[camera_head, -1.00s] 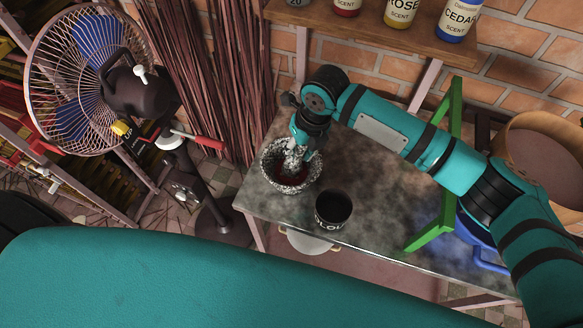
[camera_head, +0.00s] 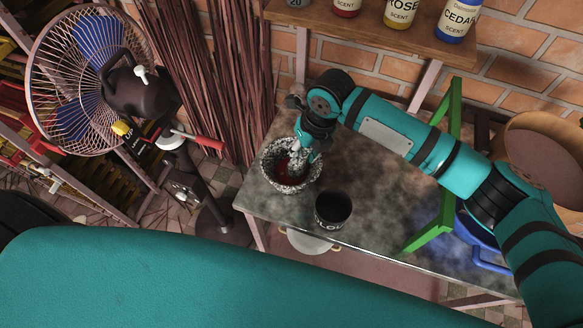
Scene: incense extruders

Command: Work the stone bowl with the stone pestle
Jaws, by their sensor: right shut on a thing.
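The speckled stone bowl (camera_head: 289,184) stands near the left end of the metal-topped table, with dark red matter showing inside. My right gripper (camera_head: 303,147) is at the bowl's upper right rim, shut on the stone pestle (camera_head: 297,162). The pestle is speckled grey-white and tilts down into the bowl. The gripper's fingers and arm hide its upper part. Whether its lower end touches the bowl's inside cannot be told. My left gripper is not in view.
A black cup (camera_head: 333,208) stands close to the bowl's lower right. A green frame (camera_head: 436,232) stands farther right on the table (camera_head: 385,215). A fan (camera_head: 90,80) stands left of the table. A shelf (camera_head: 390,24) with scent bottles is above.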

